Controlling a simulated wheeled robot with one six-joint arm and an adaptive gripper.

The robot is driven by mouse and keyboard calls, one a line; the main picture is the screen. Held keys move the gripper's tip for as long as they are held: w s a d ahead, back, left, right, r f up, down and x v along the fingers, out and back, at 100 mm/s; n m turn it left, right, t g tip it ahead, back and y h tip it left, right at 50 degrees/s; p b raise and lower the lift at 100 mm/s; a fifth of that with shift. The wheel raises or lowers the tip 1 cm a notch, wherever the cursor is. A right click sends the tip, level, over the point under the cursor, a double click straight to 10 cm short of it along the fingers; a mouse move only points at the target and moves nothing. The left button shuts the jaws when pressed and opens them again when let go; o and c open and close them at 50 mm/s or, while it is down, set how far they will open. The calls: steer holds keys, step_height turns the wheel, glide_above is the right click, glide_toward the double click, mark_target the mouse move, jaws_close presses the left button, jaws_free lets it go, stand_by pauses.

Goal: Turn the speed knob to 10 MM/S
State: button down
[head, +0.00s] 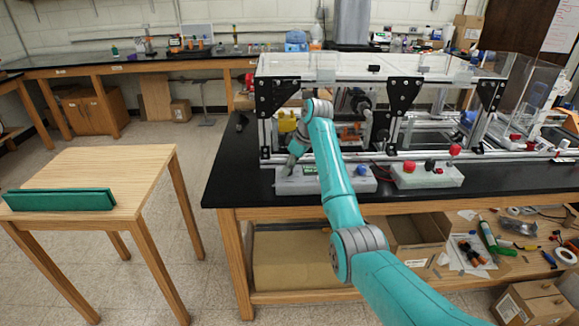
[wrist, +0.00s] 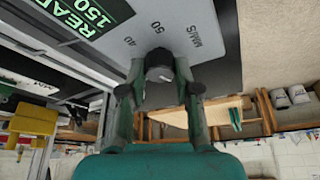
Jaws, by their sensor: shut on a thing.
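The speed knob (wrist: 159,59) is a dark round knob on a light grey panel (wrist: 205,45) in the wrist view. My gripper (wrist: 159,73) is shut on it, one finger on each side. The markings 40, 50 and MM/S show beside the knob; the 10 mark and the knob's pointer cannot be made out. A green display (wrist: 85,15) reading "READ" and "150" is partly cut off. In the head view, my gripper (head: 291,160) reaches down to the left end of the grey control box (head: 300,186); the knob is hidden there.
The box stands on a black bench (head: 235,185) before an extrusion frame (head: 350,158). It also carries a blue button (head: 361,171). A second box (head: 425,178) with red and black knobs stands to the right. A wooden table (head: 130,165) stands left, with open floor between.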

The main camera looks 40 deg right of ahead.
steer(key=shift+d+n+g+y, duration=0.1)
steer(key=shift+n+g+y, duration=0.2)
steer(key=shift+n, duration=1)
steer(key=c, duration=0.8)
jaws_free()
steer(key=shift+v, duration=3.7)
steer(key=shift+s, duration=0.1)
